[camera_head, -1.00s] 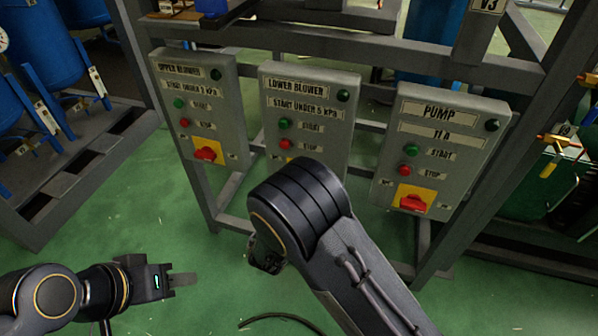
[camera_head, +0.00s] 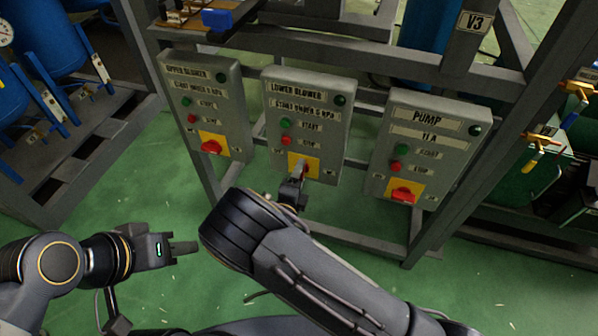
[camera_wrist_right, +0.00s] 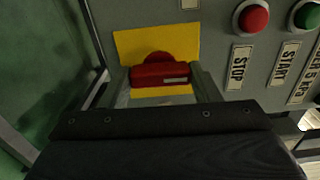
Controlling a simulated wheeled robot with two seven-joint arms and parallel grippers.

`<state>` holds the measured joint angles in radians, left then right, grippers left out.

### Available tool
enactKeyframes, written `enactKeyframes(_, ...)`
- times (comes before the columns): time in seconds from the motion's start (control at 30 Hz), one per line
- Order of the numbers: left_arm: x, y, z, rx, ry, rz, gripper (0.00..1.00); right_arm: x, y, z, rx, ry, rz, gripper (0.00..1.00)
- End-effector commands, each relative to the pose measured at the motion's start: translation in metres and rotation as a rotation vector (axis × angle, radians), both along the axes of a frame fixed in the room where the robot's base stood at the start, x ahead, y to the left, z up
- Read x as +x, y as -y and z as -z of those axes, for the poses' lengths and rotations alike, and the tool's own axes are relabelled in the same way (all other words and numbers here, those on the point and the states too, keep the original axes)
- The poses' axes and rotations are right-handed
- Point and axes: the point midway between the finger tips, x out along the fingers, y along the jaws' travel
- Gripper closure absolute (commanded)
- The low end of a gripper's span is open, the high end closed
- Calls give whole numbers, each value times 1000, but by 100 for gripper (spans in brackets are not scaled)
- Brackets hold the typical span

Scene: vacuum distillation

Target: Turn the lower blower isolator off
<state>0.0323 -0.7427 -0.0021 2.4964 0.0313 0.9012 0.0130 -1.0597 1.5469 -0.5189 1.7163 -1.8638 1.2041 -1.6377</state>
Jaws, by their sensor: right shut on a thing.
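The lower blower panel (camera_head: 306,121) is the middle of three grey boxes on the frame. Its isolator is a red handle (camera_wrist_right: 160,75) on a yellow plate (camera_wrist_right: 122,48), low on the panel. In the head view the yellow plate (camera_head: 312,166) is partly hidden by my right gripper (camera_head: 301,174). In the right wrist view my right gripper (camera_wrist_right: 162,84) has a finger on each side of the red handle and is shut on it. My left gripper (camera_head: 184,248) is low at the left, away from the panels; its fingers look close together, but any gap is unclear.
The upper blower panel (camera_head: 206,104) stands to the left and the pump panel (camera_head: 425,146) to the right, each with its own red isolator handle. The stop button (camera_wrist_right: 251,17) and start button (camera_wrist_right: 306,14) are near my right gripper. Green floor is open below.

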Motion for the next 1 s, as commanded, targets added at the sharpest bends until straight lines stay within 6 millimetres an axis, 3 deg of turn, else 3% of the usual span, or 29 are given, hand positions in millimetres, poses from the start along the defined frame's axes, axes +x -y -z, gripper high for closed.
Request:
enactKeyframes(0.6, 0, 0, -3, 0, 0, 0, 64, 0, 1, 1, -40, -15, 1, 66)
enactKeyframes(0.63, 0, 0, -3, 0, 0, 0, 64, 0, 1, 1, -41, -16, 1, 40)
enactKeyframes(0.77, 0, 0, -3, 0, 0, 0, 64, 0, 1, 1, -39, -15, 1, 23)
enactKeyframes(1.0, 0, 0, -3, 0, 0, 0, 64, 0, 0, 1, -37, -13, 0, 22)
